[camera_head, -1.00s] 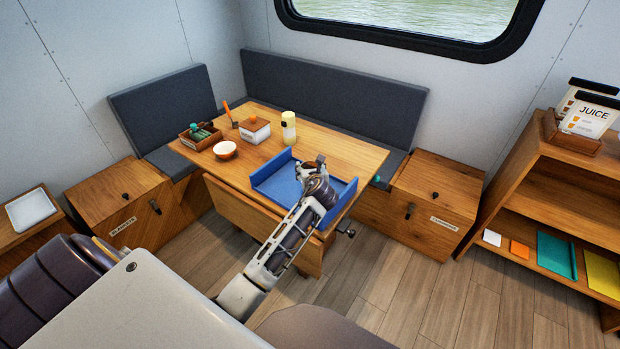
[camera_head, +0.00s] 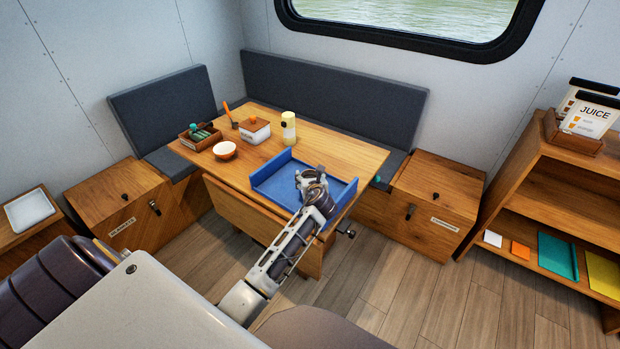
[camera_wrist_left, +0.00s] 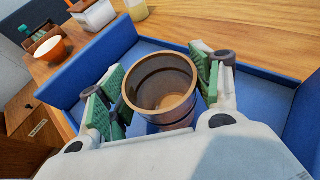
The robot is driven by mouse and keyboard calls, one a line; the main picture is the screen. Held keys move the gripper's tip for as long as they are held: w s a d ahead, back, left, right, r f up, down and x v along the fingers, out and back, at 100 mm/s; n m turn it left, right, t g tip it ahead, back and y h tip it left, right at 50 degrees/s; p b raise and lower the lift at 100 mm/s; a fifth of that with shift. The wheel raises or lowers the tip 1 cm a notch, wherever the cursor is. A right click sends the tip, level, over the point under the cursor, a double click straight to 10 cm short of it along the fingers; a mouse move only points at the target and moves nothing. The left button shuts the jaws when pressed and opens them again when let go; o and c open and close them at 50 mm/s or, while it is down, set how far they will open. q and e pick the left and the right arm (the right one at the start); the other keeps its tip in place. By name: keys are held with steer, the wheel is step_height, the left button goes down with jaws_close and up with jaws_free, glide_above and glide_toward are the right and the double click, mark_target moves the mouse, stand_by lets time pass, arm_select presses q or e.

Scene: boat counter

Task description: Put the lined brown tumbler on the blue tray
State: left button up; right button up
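The lined brown tumbler (camera_wrist_left: 160,88) is between the green-padded fingers of my left gripper (camera_wrist_left: 160,92) in the left wrist view, its open mouth facing the camera. The pads lie close on both sides of it, and the gripper looks shut on it. The blue tray (camera_wrist_left: 120,38) lies behind and below the tumbler; I cannot tell if its base touches the tray floor. In the head view my left gripper (camera_head: 308,176) is over the tray (camera_head: 274,182) on the table, and the tumbler is hard to make out there. My right gripper is not in view.
On the wooden table (camera_head: 345,152) stand a bowl (camera_head: 225,150), a pale bottle (camera_head: 288,128), a white container (camera_head: 255,130) and a wooden caddy (camera_head: 199,138), all left of or behind the tray. Benches and wooden boxes surround the table. A shelf (camera_head: 540,215) stands at right.

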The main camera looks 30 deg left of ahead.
arm_select(q)
steer(key=shift+o, duration=0.9)
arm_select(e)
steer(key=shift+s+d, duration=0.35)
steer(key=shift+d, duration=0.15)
arm_select(q)
steer(key=shift+r, duration=0.1)
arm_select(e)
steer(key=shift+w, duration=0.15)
arm_select(q)
steer(key=shift+s+d+r, duration=0.3)
steer(key=shift+s+d, duration=0.05)
steer(key=shift+s, duration=0.1)
steer(key=p+v, duration=0.1)
steer(key=v, duration=0.9)
steer(key=shift+s+d, duration=0.2)
steer(key=shift+s, duration=0.05)
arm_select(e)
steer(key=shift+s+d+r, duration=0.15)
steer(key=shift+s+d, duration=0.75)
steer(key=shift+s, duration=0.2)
